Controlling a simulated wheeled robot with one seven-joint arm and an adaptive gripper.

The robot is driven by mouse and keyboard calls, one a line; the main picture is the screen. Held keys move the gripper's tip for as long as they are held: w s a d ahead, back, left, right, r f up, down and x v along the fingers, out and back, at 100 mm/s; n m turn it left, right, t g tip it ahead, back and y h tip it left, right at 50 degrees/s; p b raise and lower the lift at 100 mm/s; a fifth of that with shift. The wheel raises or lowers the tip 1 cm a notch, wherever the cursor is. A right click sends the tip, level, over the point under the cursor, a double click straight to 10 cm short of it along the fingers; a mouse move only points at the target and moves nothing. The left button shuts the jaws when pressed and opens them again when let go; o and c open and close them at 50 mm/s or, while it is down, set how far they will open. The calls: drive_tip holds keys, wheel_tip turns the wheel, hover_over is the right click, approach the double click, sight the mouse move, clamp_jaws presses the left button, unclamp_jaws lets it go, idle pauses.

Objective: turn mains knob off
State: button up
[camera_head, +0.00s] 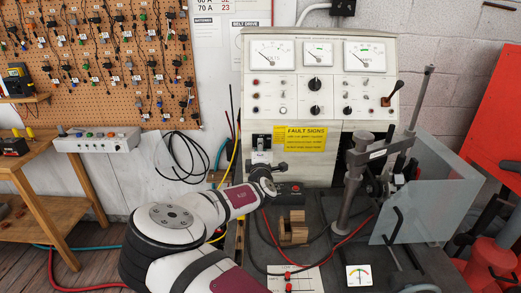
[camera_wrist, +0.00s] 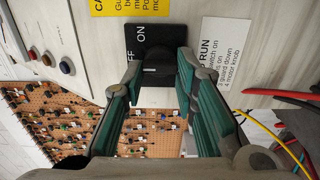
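The mains knob (camera_wrist: 157,66) is dark, on a black plate (camera_wrist: 150,36) marked ON and OFF on the bench's pale front panel. The wrist view shows this turned sideways. A light line shows on the knob; I cannot tell for sure which mark it points to. My gripper (camera_wrist: 159,72) faces the plate. Its two green-padded fingers stand apart, one on each side of the knob, with no clear contact.
The yellow fault signs label (camera_head: 300,139) is just right of my gripper. A red-buttoned black box (camera_head: 291,192) and a wooden block (camera_head: 293,228) sit below. A metal stand (camera_head: 352,180) and clear guard (camera_head: 428,190) are at right. Loose cables hang at left.

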drive_tip(key=o, duration=0.4)
drive_tip(key=s, duration=1.2)
